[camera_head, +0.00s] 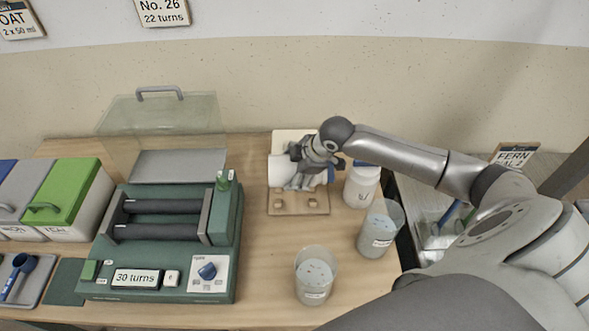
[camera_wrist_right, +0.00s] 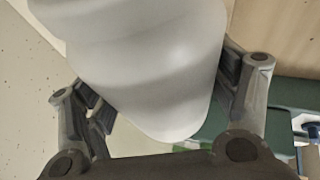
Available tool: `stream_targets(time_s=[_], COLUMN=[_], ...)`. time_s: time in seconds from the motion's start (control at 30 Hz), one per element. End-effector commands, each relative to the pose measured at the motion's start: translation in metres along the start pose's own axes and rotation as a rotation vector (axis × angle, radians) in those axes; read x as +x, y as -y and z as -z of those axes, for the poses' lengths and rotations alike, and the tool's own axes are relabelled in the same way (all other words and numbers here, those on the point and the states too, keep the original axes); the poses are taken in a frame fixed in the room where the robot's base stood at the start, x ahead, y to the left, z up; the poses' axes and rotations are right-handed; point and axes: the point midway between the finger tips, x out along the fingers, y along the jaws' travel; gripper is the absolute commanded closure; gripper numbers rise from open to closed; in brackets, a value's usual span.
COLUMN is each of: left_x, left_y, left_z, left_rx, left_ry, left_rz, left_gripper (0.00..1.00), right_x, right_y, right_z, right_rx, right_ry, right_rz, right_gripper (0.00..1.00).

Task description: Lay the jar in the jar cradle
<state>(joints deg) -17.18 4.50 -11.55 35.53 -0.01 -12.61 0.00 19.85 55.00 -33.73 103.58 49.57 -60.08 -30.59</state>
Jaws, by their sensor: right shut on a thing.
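A white jar (camera_head: 255,171) lies on its side in my right gripper (camera_head: 303,172), its blue end pointing right. In the right wrist view the jar's smooth white body (camera_wrist_right: 150,60) fills the space between the two fingers of the right gripper (camera_wrist_right: 160,82). Under and in front of the jar is a wooden board with pegs (camera_head: 298,211), which looks like the jar cradle. The gripper and jar hide its middle, and I cannot tell whether the jar touches it. My left gripper is not in view.
A second white jar (camera_head: 361,187) stands upright just right of the board. Two clear beakers (camera_head: 380,229) (camera_head: 315,276) stand in front. A green roller machine (camera_head: 165,240) is at left, beside lidded bins (camera_head: 62,195). Bare table lies between machine and beakers.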

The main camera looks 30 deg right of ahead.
Motion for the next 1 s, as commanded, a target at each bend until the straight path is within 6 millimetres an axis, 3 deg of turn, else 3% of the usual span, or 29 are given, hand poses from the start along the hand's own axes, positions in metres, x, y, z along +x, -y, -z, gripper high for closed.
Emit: stream_targets(time_s=[0.37, 0.73, 1.0], left_x=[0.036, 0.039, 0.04], left_y=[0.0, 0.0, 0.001], left_z=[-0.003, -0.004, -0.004], left_rx=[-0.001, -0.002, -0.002], left_ry=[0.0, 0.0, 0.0], left_rz=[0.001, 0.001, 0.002], left_gripper=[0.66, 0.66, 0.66], right_x=[0.024, 0.046, 0.052], right_y=[0.007, 0.015, 0.018], right_z=[-0.009, -0.018, -0.02], right_rx=[-0.001, 0.0, 0.0], right_ry=[-0.006, -0.005, -0.005], right_rz=[-0.009, -0.007, -0.008], right_gripper=[0.58, 0.58, 0.58])
